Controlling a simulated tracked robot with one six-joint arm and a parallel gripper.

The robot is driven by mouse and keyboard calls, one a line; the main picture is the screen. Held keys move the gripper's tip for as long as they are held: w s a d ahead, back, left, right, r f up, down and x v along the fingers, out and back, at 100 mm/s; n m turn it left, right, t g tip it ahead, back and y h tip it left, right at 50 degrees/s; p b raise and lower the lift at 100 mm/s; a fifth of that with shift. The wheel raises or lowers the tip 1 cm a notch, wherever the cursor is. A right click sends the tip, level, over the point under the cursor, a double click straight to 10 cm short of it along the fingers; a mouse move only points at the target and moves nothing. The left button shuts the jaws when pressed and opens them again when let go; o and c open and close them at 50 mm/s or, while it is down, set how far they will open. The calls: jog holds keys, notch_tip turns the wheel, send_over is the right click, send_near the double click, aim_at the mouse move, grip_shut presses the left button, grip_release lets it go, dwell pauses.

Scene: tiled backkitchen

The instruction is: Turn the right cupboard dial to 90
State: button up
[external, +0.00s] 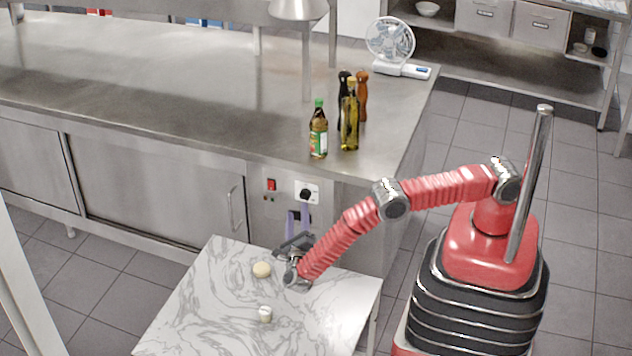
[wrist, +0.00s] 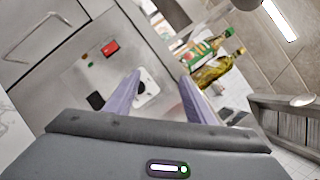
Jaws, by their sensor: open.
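The cupboard dial is a black knob (external: 306,194) on a white plate, on the right part of the steel cupboard front. In the wrist view its white plate (wrist: 151,89) shows just right of the left finger, which partly covers it; the knob's pointer setting is too small to read. My gripper (external: 298,211) is open and empty, its two purple fingers pointing up at the panel just below the dial. In the wrist view the gripper (wrist: 161,78) has its fingers well apart, with the dial between them, nearer the left one. Contact cannot be told.
A red switch (external: 271,184) sits left of the dial. A marble-topped table (external: 200,310) with a round bun-like item (external: 262,269) and a small white item (external: 265,314) stands below my gripper. Bottles (external: 318,135) stand on the counter above. A cupboard handle (external: 232,208) is to the left.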

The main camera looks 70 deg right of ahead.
jog(key=m, duration=0.2)
send_near(304, 199)
jog(key=w+v, duration=0.1)
jog(key=v, duration=0.4)
jog(key=shift+s+f+g+h, duration=0.2)
jog(key=shift+g+h, duration=0.1)
jog(key=shift+d, duration=0.1)
jog(key=shift+n, duration=0.3)
jog(key=x, duration=1.3)
jog(key=shift+w+d+r, duration=0.1)
jog(key=shift+d, duration=0.2)
jog(key=c, duration=1)
jog(key=shift+c, duration=0.2)
